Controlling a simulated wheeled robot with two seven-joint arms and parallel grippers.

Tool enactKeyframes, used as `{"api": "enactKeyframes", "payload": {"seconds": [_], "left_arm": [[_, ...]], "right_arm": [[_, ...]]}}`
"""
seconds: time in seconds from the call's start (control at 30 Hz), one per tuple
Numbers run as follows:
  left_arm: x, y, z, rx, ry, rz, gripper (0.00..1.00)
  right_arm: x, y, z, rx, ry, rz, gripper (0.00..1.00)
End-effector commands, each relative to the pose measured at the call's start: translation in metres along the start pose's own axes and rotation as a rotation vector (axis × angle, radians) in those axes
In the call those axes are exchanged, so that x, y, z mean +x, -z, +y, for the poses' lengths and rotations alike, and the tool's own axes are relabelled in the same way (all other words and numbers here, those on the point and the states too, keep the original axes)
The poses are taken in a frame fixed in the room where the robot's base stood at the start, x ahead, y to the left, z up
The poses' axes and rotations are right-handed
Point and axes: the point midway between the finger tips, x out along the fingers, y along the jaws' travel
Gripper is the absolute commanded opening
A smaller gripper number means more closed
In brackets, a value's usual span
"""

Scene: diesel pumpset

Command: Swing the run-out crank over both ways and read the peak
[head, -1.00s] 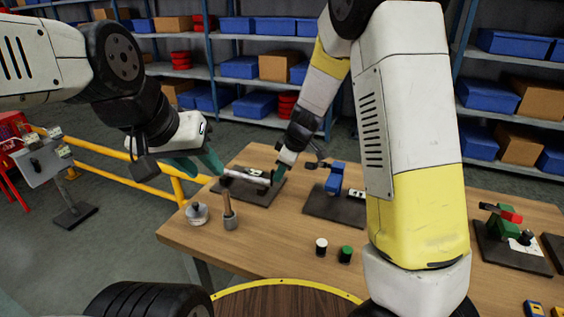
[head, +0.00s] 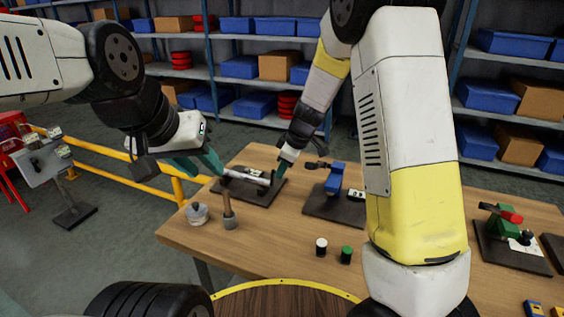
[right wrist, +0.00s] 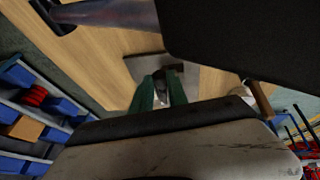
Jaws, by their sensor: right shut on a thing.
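The run-out fixture is a silver shaft (head: 247,177) lying across a dark base plate (head: 262,198) at the table's far left corner. My right gripper (head: 279,171) is at the shaft's right end, with its green fingers shut on a small part that I take to be the crank. The right wrist view shows the fingers (right wrist: 162,88) around a small grey piece, mostly hidden. My left gripper (head: 218,170) has its teal fingers at the shaft's left end. Whether it grips the shaft is too small to tell. A dial reading cannot be made out.
A blue vice-like fixture (head: 335,178) stands just right. A metal pot (head: 197,213) and a wooden-handled tool in a cup (head: 229,212) stand in front. White-topped (head: 321,246) and green-topped (head: 346,254) pieces stand nearer. A green fixture (head: 500,233) is far right.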

Motion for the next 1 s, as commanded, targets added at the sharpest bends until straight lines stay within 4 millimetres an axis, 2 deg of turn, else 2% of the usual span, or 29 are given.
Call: {"api": "enactKeyframes", "payload": {"seconds": [0.5,1.0], "left_arm": [[0.000,0.000,0.000,0.000,0.000,0.000,0.36],[0.000,0.000,0.000,0.000,0.000,0.000,0.36]], "right_arm": [[0.015,-0.007,0.029,0.173,0.403,0.002,0.00],[0.038,-0.016,0.044,0.346,0.825,0.003,0.00]]}}
